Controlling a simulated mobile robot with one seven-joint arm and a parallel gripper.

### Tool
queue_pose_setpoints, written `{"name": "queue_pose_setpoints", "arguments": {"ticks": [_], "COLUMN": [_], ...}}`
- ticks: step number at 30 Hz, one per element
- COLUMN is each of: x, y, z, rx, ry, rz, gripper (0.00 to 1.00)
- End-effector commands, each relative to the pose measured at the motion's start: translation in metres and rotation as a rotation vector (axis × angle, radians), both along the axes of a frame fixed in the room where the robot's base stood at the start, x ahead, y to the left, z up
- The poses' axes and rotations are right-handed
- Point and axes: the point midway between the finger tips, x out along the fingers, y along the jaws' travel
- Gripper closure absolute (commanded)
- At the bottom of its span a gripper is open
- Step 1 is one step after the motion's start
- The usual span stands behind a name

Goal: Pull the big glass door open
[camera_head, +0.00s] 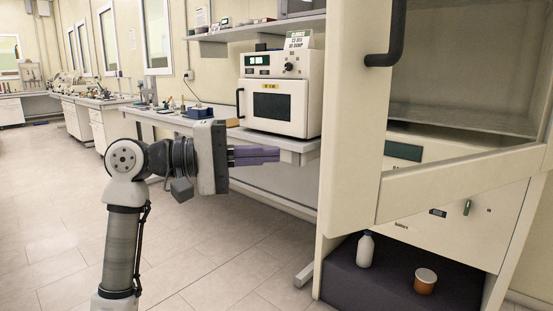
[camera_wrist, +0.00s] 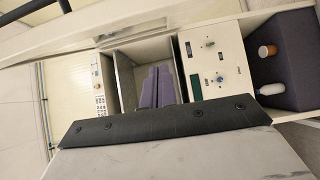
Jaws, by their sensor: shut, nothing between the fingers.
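The big glass door (camera_head: 350,130) has a thick cream frame and fronts the tall cabinet at the right of the head view. Its black bar handle (camera_head: 391,45) is on the left upright, near the top. The door appears to stand ajar, its bottom rail angled away from the cabinet front. My gripper (camera_head: 276,155) is shut and empty, its purple fingers pointing right. In the picture it is left of the door and well below the handle, not touching either. The fingers also show in the wrist view (camera_wrist: 158,88), before the cabinet's recess.
A bench (camera_head: 225,126) with a white oven (camera_head: 280,92) stands behind my gripper, with a shelf (camera_head: 255,30) above. A white bottle (camera_head: 365,250) and an orange tub (camera_head: 425,281) stand in the cabinet's dark lower bay. The tiled floor at left is clear.

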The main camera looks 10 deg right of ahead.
Motion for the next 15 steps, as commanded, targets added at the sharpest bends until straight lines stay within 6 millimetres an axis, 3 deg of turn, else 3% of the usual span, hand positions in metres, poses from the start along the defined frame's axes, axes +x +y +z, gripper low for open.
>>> {"name": "queue_pose_setpoints", "arguments": {"ticks": [10,12,15], "x": [-0.004,-0.007,-0.023], "y": [-0.075,-0.085,-0.085], "z": [0.001,0.001,0.000], "rx": [0.002,0.001,0.000], "ry": [0.000,-0.001,-0.001], "rz": [-0.003,-0.002,0.001], "gripper": [1.00,1.00,1.00]}}
